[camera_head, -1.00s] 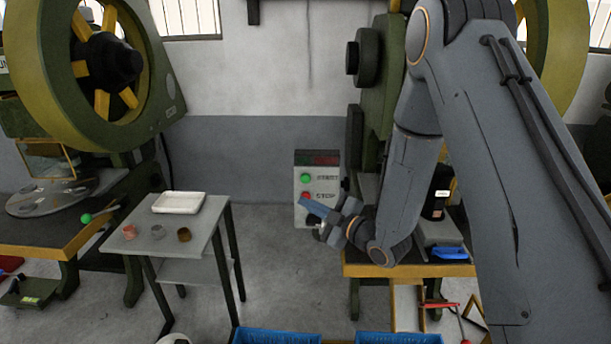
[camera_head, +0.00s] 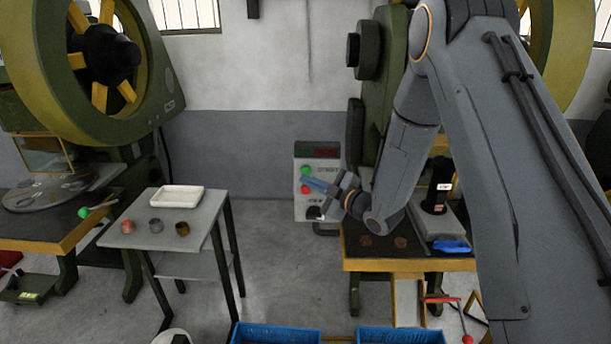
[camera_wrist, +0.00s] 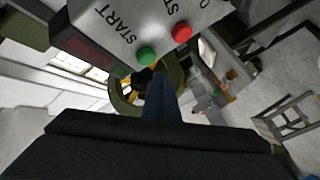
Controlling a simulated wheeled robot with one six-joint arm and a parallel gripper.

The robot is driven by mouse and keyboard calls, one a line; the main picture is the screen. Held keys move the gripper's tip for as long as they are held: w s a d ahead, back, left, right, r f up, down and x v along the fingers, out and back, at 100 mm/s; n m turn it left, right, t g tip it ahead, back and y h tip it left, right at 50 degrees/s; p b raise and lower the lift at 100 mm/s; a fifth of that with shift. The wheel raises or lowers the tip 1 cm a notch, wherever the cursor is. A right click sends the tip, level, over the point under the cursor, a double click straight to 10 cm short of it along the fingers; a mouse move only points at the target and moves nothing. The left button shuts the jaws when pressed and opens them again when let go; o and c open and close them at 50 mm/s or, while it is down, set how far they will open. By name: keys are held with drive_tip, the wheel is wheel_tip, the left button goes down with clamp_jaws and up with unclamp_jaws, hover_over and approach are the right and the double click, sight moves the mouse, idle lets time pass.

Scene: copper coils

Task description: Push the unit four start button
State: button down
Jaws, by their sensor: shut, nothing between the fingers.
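A grey control box (camera_head: 330,163) stands beside the green press, with a dark red display on top. Its green START button (camera_head: 306,171) sits above the red STOP button (camera_head: 305,189). My gripper (camera_head: 308,183) is shut and empty, its blue-grey fingers pointing left in front of the box, level with the gap between the buttons. In the wrist view, the green button (camera_wrist: 147,55) lies just above the tip of my closed fingers (camera_wrist: 162,95), and the red button (camera_wrist: 181,33) is up and to its right. A gap to the green button appears to remain. No unit number is readable.
A press bench (camera_head: 408,264) with a black bottle-like object (camera_head: 437,188) lies below my arm. A small grey table (camera_head: 150,236) with a white tray (camera_head: 178,196) stands left. Blue crates (camera_head: 277,334) are at the front. Floor between table and bench is clear.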

drive_tip(key=shift+w, duration=0.6)
drive_tip(key=shift+w+b, duration=0.1)
drive_tip(key=shift+b, duration=0.2)
idle(1.4)
drive_tip(key=shift+w, duration=0.3)
drive_tip(key=shift+w+b, duration=0.4)
drive_tip(key=shift+w, duration=0.05)
idle(0.8)
idle(0.3)
drive_tip(key=shift+s, duration=0.9)
drive_tip(key=shift+s, duration=0.1)
drive_tip(key=shift+s+p, duration=0.85)
drive_tip(key=shift+s, duration=1.55)
